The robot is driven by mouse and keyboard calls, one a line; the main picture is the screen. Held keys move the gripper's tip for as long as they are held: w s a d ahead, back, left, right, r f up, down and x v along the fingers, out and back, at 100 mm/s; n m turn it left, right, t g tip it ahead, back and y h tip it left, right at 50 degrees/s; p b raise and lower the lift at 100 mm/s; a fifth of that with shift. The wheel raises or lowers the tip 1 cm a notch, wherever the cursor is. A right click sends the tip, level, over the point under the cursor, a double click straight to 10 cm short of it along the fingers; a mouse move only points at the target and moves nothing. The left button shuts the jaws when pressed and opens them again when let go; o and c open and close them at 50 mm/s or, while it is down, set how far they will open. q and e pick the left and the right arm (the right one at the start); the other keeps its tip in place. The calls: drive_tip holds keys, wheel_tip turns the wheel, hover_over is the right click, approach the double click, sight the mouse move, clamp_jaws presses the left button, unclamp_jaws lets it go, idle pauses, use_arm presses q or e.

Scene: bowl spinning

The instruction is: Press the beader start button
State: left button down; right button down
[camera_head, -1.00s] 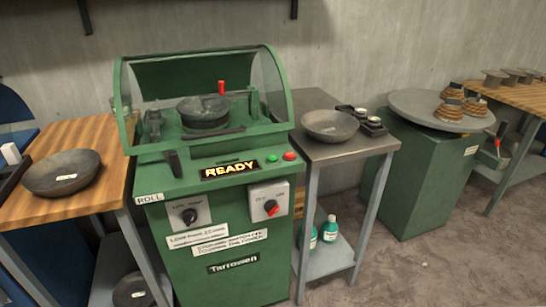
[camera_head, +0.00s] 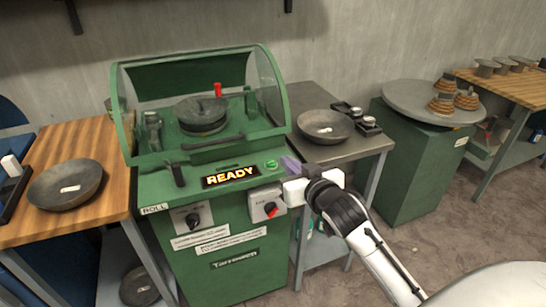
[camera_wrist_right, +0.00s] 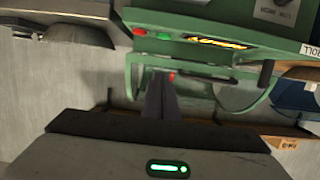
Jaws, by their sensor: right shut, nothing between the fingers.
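The green beader (camera_head: 210,230) stands in the middle of the head view, with its display (camera_head: 230,175) lit "READY". The green start button (camera_head: 271,164) shows on its sloped panel; it also shows in the right wrist view (camera_wrist_right: 164,36), beside a red button (camera_wrist_right: 139,31). My right gripper (camera_head: 290,164) is shut and empty, just right of the green button in the head view, and hides the red button there. Its fingers (camera_wrist_right: 160,97) show closed together in the wrist view. Contact with the panel cannot be told. My left gripper is out of view.
The beader's clear guard (camera_head: 268,85) arches over a dark bowl (camera_head: 201,112). Side tables with bowls stand left (camera_head: 105,205) and right (camera_head: 358,150).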

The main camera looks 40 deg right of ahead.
idle(0.3)
hover_over(274, 172)
wheel_tip(274, 172, down, 2)
drive_tip(key=shift+d+f, duration=0.1)
drive_tip(key=shift+f, duration=0.05)
wheel_tip(274, 172, down, 3)
drive_tip(key=shift+w+r, duration=0.1)
drive_tip(key=shift+f, duration=0.75)
